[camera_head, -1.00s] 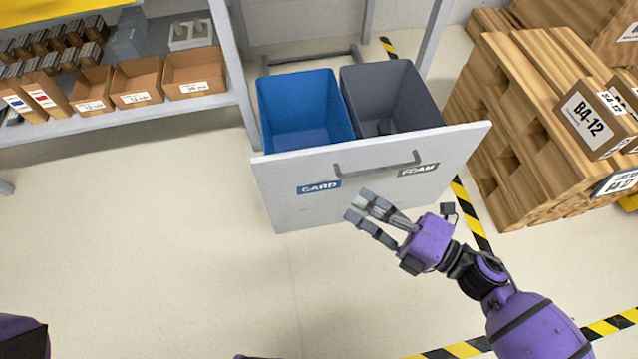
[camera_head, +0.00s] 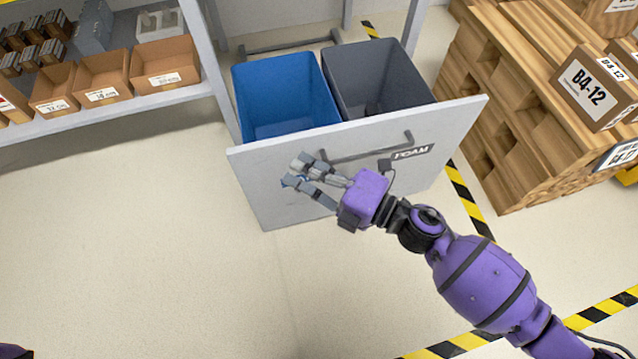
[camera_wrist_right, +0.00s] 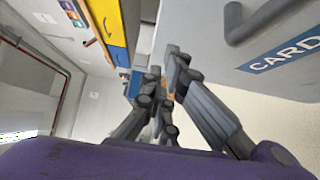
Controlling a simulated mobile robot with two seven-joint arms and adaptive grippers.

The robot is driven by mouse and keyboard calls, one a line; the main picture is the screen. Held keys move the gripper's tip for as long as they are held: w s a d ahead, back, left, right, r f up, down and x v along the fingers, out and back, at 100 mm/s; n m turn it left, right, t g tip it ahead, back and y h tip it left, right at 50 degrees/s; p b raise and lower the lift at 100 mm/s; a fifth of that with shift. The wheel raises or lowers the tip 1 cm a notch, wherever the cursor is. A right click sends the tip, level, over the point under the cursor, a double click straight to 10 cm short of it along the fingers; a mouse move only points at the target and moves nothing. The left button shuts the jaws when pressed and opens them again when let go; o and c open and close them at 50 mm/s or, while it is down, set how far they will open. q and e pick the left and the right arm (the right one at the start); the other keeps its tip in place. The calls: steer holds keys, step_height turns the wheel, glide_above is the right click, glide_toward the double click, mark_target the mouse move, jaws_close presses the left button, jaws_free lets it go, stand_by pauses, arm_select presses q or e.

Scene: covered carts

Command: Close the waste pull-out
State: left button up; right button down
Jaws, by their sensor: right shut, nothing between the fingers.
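The waste pull-out stands open, its white front panel (camera_head: 252,180) well forward of the frame behind it. A blue bin (camera_head: 272,85) and a dark grey bin (camera_head: 378,78) sit behind the panel. A grey bar handle (camera_head: 368,151) is on the panel's front, above the FOAM label (camera_head: 411,152). My right gripper (camera_head: 294,173) is shut and empty, in front of the panel's left part, covering most of the CARD label. The right wrist view shows its fingers (camera_wrist_right: 163,65) beside the panel (camera_wrist_right: 222,68), with the CARD label (camera_wrist_right: 287,52) and handle (camera_wrist_right: 262,20) to the right. Contact cannot be told.
A shelf (camera_head: 150,100) with brown boxes stands left of the pull-out. Wooden pallets (camera_head: 510,110) with labelled boxes stand at the right. Yellow-black tape (camera_head: 465,195) marks the floor. The floor at the left front is clear.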

arm_select(q)
steer(key=shift+w+f, duration=0.2)
arm_select(e)
steer(key=shift+w+a, duration=0.2)
steer(key=shift+w, duration=0.5)
